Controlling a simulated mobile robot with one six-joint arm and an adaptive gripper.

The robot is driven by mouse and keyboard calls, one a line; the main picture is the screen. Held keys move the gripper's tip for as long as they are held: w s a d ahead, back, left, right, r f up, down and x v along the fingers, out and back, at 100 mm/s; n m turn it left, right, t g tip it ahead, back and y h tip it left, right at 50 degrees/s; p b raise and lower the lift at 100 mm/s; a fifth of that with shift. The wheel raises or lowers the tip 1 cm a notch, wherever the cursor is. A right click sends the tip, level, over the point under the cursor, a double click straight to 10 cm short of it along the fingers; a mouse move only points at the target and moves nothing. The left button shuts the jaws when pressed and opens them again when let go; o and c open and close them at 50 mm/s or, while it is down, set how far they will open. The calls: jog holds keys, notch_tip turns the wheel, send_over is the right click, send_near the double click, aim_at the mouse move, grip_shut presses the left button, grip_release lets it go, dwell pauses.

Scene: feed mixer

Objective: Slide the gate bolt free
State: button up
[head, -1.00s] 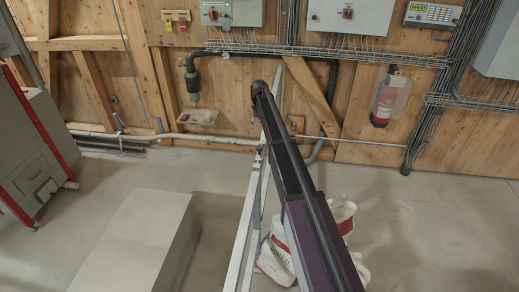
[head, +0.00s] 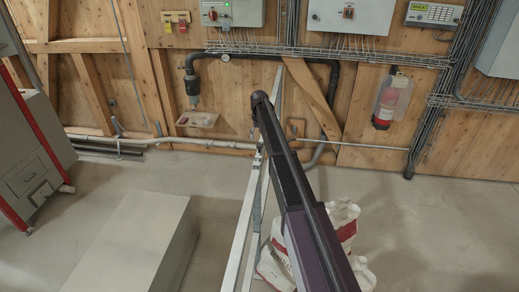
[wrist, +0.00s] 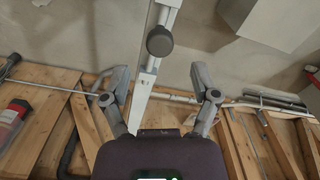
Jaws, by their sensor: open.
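A pale metal gate (head: 247,215) shows edge-on in the head view, running from the lower middle toward the wall. In the wrist view, its pale rail (wrist: 148,88) runs down the middle. A dark round knob (wrist: 160,41), which looks like the bolt's handle, stands out from that rail. My gripper (wrist: 159,84) is open and empty, one finger on each side of the rail. The knob lies above and beyond the fingertips in the picture, apart from them. In the head view my arm hides my gripper and the bolt.
White sacks (head: 345,225) lie on the floor right of the gate, partly behind my arm. A grey block (head: 135,235) stands to the left. A fire extinguisher (head: 389,105) hangs on the wooden wall. The floor at right is clear.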

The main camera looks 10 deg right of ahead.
aim_at(260, 145)
jog(key=shift+f+b, duration=2.3)
jog(key=shift+f, duration=0.3)
grip_shut()
